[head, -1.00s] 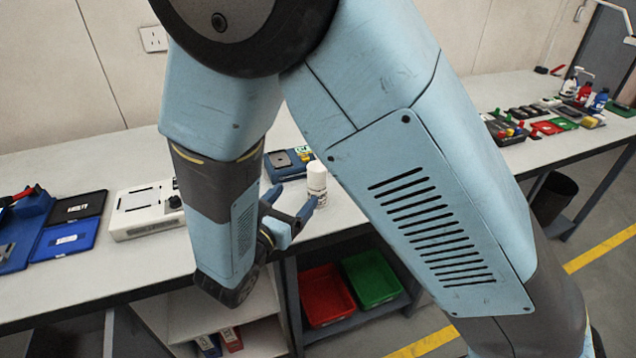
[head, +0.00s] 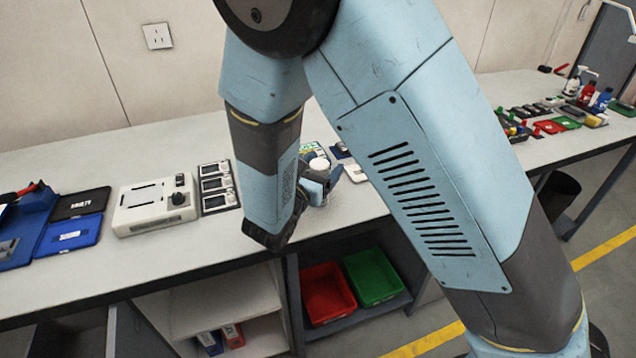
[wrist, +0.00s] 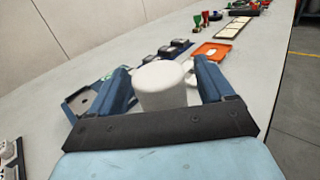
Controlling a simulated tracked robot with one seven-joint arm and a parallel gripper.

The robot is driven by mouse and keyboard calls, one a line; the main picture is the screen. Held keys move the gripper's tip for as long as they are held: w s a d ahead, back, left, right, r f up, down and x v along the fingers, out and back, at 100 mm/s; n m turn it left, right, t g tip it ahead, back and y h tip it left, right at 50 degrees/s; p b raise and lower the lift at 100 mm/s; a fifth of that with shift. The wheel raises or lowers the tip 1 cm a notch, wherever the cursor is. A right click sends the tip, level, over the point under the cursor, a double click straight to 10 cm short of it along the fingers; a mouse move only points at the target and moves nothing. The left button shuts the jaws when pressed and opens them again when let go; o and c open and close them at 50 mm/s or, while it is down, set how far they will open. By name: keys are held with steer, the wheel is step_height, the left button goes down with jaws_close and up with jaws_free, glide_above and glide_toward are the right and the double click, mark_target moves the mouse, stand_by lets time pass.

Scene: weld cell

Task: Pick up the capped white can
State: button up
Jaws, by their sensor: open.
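The capped white can (wrist: 161,86) stands upright on the bench between the two blue fingers of my gripper (wrist: 161,84) in the wrist view. The fingers are open, one on each side of the can, and a gap shows at least on its right side. In the head view only the white top of the can (head: 319,164) shows above my gripper (head: 322,187). Its lower part is hidden by the fingers there and by the gripper's dark palm edge in the wrist view.
A blue tray (wrist: 95,98) lies just left of the can, with dark blocks (wrist: 172,50) behind it. An orange tray (wrist: 212,51) is farther right. The bench's front edge is close.

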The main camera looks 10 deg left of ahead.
steer(key=shift+w+d, duration=0.2)
steer(key=shift+w, duration=0.5)
steer(key=c, duration=1.3)
